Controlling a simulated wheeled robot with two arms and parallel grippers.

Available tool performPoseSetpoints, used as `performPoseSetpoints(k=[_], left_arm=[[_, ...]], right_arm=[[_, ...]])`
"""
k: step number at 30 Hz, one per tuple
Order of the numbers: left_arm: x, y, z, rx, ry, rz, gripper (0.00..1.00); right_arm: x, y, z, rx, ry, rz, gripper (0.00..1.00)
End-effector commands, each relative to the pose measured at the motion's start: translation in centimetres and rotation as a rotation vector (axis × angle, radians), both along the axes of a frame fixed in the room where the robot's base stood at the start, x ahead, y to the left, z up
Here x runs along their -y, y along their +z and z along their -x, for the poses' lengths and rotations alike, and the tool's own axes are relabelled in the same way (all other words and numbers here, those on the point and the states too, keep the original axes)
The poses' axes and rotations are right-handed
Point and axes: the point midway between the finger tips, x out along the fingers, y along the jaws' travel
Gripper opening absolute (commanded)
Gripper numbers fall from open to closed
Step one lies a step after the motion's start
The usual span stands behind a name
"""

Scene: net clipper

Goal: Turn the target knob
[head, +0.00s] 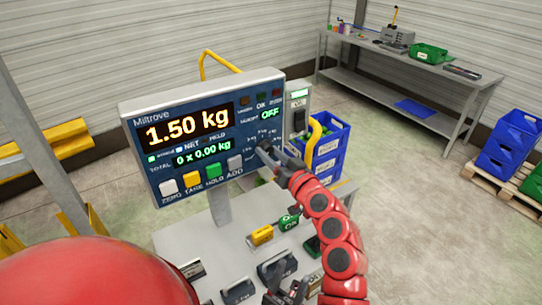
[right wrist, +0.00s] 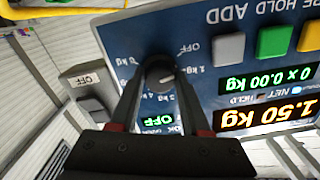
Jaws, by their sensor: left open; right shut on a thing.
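The scale's blue panel (head: 165,160) carries a dark round knob (right wrist: 160,74) at its lower right, with a printed dial around it. My right gripper (head: 268,150) reaches the panel from the right and is shut on the knob, which it partly hides in the head view. In the right wrist view the picture is upside down, and the two fingers (right wrist: 158,82) lie on either side of the knob. The small green readout by the knob says OFF (right wrist: 158,120). The main display (head: 187,125) reads 1.50 kg. My left gripper (head: 287,290) is open, low over the table.
Below the panel, a table (head: 215,262) holds dark weights (head: 238,292), a yellow block (head: 261,235) and a green one (head: 289,222). A grey switch box (right wrist: 90,82) is beside the panel. Blue crates (head: 325,150) stand behind. Open floor lies further back.

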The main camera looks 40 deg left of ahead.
Motion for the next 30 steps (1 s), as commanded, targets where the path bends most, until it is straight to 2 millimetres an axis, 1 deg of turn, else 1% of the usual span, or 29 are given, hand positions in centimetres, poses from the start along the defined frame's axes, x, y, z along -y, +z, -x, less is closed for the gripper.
performPoseSetpoints(k=[6,15,22,30], left_arm=[[0.00,-0.21,0.00,0.000,0.000,0.000,0.50],[-0.01,-0.11,0.00,0.000,0.000,0.000,0.50],[0.00,-0.08,-0.01,0.000,0.000,0.000,0.50],[0.00,-0.07,-0.01,0.000,0.000,0.000,0.50]], right_arm=[[0.05,0.30,-0.07,-0.152,-0.002,-0.069,0.00],[0.04,0.34,-0.07,-0.308,-0.001,-0.135,0.00],[-0.02,0.35,0.00,-0.361,0.000,-0.156,0.00],[-0.02,0.37,-0.01,-0.370,0.000,-0.161,0.00]])
